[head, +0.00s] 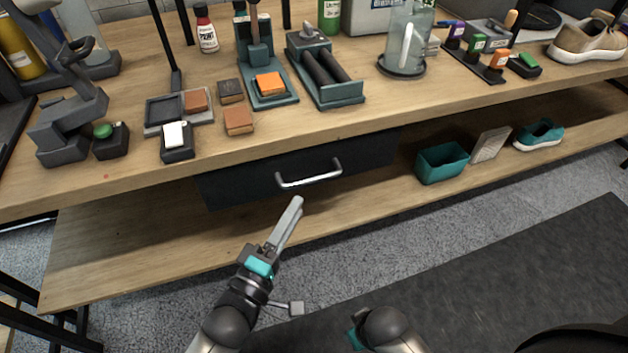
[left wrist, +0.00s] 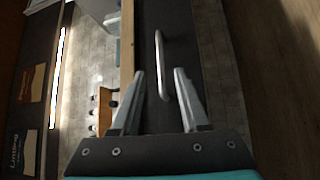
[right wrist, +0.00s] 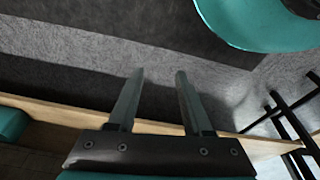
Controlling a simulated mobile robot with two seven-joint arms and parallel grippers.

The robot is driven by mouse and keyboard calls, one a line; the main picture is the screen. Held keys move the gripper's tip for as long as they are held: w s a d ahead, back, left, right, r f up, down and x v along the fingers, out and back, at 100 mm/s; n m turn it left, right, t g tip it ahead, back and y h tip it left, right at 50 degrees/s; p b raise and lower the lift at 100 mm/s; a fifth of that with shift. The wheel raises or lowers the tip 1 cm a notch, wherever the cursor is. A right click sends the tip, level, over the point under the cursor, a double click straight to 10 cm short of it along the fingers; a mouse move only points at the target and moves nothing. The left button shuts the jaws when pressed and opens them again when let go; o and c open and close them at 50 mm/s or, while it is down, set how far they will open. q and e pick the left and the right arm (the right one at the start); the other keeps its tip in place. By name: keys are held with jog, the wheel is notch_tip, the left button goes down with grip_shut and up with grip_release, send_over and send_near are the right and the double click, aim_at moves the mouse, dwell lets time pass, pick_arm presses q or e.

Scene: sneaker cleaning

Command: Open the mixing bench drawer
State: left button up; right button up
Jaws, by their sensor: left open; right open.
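The dark drawer (head: 318,167) hangs under the wooden bench top and looks closed. Its silver bar handle (head: 308,175) is on the drawer front. My left gripper (head: 296,207) is in front of and a little below the handle, empty. In the left wrist view the handle (left wrist: 161,66) lies ahead, between the lines of the two open fingers (left wrist: 157,78), apart from them as far as I can tell. My right gripper (right wrist: 158,75) is open and empty in the right wrist view, above grey floor. In the head view its fingers are hidden.
The bench top (head: 110,175) carries brushes, bottles, blocks and a clear jug (head: 405,45). The lower shelf (head: 140,250) holds a teal bin (head: 442,163), a pale block (head: 489,146) and a teal shoe (head: 539,135) at right. The floor before the drawer is clear, with a dark mat (head: 500,265).

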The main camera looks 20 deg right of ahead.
aim_at(314, 177)
pick_arm(q)
jog(key=shift+b+x, duration=1.4)
jog(key=shift+x, duration=3.05)
pick_arm(e)
notch_tip(314, 177, up, 6)
jog(key=w+t, duration=0.1)
jog(key=w, duration=0.1)
jog(key=shift+w+a, duration=0.2)
jog(key=shift+w, duration=0.2)
pick_arm(q)
jog(key=shift+c, duration=0.3)
grip_shut()
